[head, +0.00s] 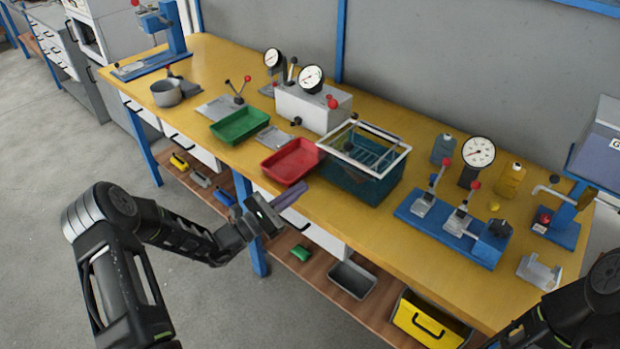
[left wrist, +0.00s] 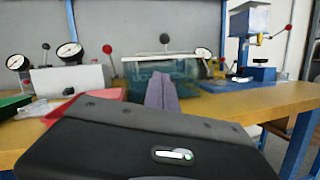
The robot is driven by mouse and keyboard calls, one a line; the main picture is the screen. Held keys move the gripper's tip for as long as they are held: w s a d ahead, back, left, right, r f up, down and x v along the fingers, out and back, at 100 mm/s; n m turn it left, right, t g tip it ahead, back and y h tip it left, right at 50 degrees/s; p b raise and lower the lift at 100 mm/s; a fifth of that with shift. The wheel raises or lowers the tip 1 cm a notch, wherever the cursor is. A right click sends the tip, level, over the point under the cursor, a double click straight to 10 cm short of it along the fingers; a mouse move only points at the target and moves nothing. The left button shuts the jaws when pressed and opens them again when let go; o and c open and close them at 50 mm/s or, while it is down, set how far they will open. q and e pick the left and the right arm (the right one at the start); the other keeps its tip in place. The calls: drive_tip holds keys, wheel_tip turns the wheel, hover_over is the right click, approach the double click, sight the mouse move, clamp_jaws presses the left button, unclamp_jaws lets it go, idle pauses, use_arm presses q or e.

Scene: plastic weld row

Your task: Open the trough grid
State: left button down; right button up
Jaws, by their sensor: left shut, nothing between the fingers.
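The trough (head: 352,183) is a dark teal see-through tank on the yellow bench, right of the red tray. A pale-framed grid (head: 385,165) lies across its top, with bars visible inside the frame. The trough also shows in the left wrist view (left wrist: 200,72), behind my fingers. My left gripper (head: 292,197) is shut and empty, its purple-grey fingers pointing toward the bench. It is in front of the bench edge, left of the trough and apart from it. My right arm shows only at the lower right corner; its gripper is out of view.
A red tray (head: 291,161) and a green tray (head: 240,125) sit left of the trough. A white gauge box (head: 310,108) stands behind. A blue clamp fixture (head: 455,232) is to the right. The bench front (head: 385,240) before the trough is clear.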

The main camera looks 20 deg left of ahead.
use_arm(q)
drive_tip(key=p+x, duration=0.2)
drive_tip(key=x, duration=0.7)
drive_tip(key=shift+w+d+r, duration=0.1)
drive_tip(key=shift+w+d+r+p, duration=0.2)
drive_tip(key=shift+d+r+p, duration=0.1)
drive_tip(key=shift+r, duration=0.2)
drive_tip(key=shift+w+d+r+p, duration=0.2)
drive_tip(key=shift+d+r+p, duration=0.1)
drive_tip(key=shift+r, duration=0.25)
drive_tip(key=shift+w+d+r+p, duration=0.25)
drive_tip(key=shift+d+r, duration=0.05)
drive_tip(key=shift+r, duration=0.2)
